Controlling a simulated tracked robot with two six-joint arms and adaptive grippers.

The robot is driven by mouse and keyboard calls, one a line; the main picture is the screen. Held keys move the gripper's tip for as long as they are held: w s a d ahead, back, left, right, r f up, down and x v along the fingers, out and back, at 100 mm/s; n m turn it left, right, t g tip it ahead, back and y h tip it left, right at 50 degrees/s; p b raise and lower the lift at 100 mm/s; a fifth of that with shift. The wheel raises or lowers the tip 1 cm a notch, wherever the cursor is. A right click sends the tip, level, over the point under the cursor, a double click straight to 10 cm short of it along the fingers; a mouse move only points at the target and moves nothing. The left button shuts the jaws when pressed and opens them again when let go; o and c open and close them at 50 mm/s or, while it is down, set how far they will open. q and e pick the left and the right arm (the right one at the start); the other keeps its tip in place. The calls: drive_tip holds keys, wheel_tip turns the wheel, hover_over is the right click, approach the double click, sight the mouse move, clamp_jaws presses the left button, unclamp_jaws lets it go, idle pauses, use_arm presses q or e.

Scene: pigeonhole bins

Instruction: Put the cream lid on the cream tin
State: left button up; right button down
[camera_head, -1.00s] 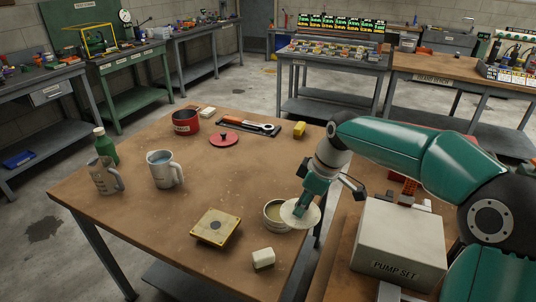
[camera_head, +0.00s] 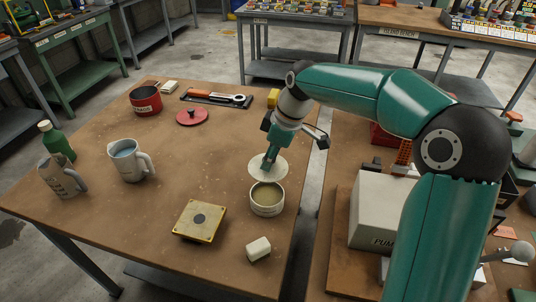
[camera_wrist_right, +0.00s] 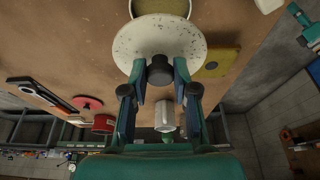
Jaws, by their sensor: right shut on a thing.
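The cream tin (camera_head: 267,208) stands upright and open on the brown table near its right edge, its olive inside showing. My right gripper (camera_head: 269,165) is shut on the dark knob of the cream lid (camera_head: 257,171). The lid is a pale speckled disc, held just beyond the tin and overlapping its far rim in the head view. In the right wrist view the lid (camera_wrist_right: 160,38) hides part of the tin (camera_wrist_right: 160,6), and the fingers (camera_wrist_right: 160,75) flank the knob. Whether the lid touches the tin I cannot tell. My left gripper is out of view.
A yellow-edged plate (camera_head: 200,221) and a cream block (camera_head: 258,249) lie near the tin. A grey mug (camera_head: 128,161), jug (camera_head: 62,177), green bottle (camera_head: 57,142), red pot (camera_head: 146,100) and red lid (camera_head: 192,116) stand farther off. A grey box (camera_head: 372,211) is on the right bench.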

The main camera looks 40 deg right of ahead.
drive_tip(key=shift+w+a, duration=0.1)
drive_tip(key=shift+a, duration=0.05)
drive_tip(key=shift+f, duration=0.25)
wheel_tip(320, 180, down, 7)
drive_tip(key=b, duration=0.6)
drive_tip(key=shift+f, duration=0.15)
drive_tip(key=shift+f+b, duration=0.9)
drive_tip(key=shift+f, duration=0.1)
idle(0.5)
drive_tip(key=c, duration=1.2)
unclamp_jaws()
drive_tip(key=o, duration=0.5)
drive_tip(key=shift+o, duration=0.2)
